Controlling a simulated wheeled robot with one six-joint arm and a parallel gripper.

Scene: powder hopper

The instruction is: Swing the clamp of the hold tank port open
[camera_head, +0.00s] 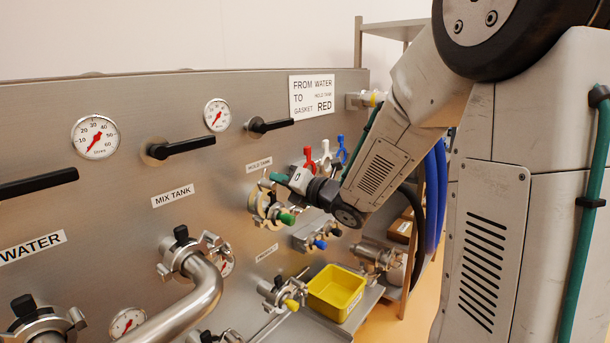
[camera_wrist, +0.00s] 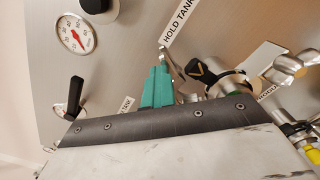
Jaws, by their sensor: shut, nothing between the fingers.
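The hold tank port (camera_head: 259,206), a round metal fitting with a clamp, is on the steel panel below its HOLD TANK label (camera_head: 259,165). A green piece (camera_head: 286,218) shows at its lower right. My gripper (camera_head: 278,177) is at the port's upper right, its teal fingers together and empty. In the wrist view, the teal fingers of my gripper (camera_wrist: 157,85) point up at the panel, beside the metal clamp (camera_wrist: 222,82) with a black knob. The wrist housing hides the clamp's lower part, and I cannot tell whether the fingers touch it.
Red, white and blue handled parts (camera_head: 325,158) are right of the port, close to my wrist. A yellow bin (camera_head: 336,292) stands on the shelf below. A bent steel pipe (camera_head: 203,290) runs from the mix tank port at left. A black valve handle (camera_head: 270,126) sticks out above.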

